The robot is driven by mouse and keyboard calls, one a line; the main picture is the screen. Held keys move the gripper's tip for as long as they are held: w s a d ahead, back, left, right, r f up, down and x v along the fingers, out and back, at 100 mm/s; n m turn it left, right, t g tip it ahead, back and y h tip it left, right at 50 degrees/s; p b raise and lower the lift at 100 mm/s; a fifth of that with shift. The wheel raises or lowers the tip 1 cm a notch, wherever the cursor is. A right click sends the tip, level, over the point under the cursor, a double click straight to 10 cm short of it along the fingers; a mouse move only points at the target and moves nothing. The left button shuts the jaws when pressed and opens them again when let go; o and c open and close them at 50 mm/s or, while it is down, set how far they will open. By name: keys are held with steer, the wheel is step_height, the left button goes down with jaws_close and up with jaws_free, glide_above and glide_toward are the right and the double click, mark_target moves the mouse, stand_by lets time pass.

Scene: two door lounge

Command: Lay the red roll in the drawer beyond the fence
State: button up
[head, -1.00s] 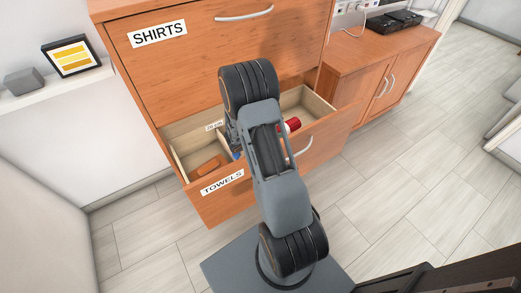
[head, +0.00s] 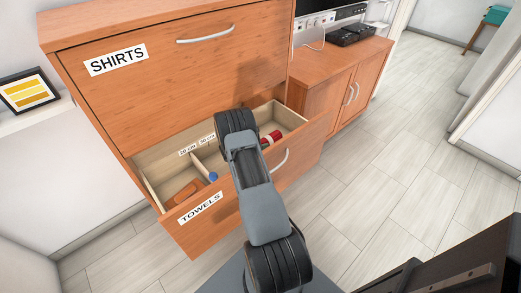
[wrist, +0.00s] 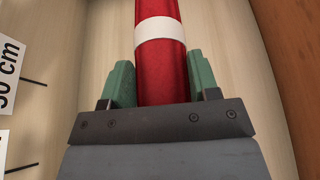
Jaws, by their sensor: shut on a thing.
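The red roll with a white band (wrist: 160,60) is between the green fingertips of my gripper (wrist: 162,88), which is shut on it. In the head view, part of the roll (head: 271,137) shows beside my arm, in or just above the right part of the open TOWELS drawer (head: 283,114). My arm hides the gripper there. In the wrist view, pale wood lies behind the roll; I cannot tell whether they touch. The fence, a thin wooden divider (head: 200,167), crosses the drawer left of my arm.
A brown-orange block (head: 185,192) lies left of the divider. A small blue thing (head: 213,177) sits just right of it. Length labels (head: 188,150) mark the drawer's back edge. The closed SHIRTS drawer (head: 180,75) is above; a lower cabinet (head: 335,90) stands right.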

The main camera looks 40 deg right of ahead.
steer(key=shift+w+d+f, duration=0.1)
steer(key=shift+d+f, duration=0.1)
steer(key=shift+f, duration=1.6)
steer(key=shift+b, duration=0.3)
steer(key=shift+f+b, duration=0.3)
steer(key=o, duration=1)
steer(key=shift+r, duration=0.1)
steer(key=shift+r+p, duration=0.2)
steer(key=shift+p, duration=0.15)
steer(key=shift+w+a+r, duration=0.1)
steer(key=shift+a+r, duration=0.1)
steer(key=shift+a, duration=0.1)
steer(key=v, duration=1.1)
steer(key=shift+a+p, duration=0.2)
steer(key=shift+p, duration=0.2)
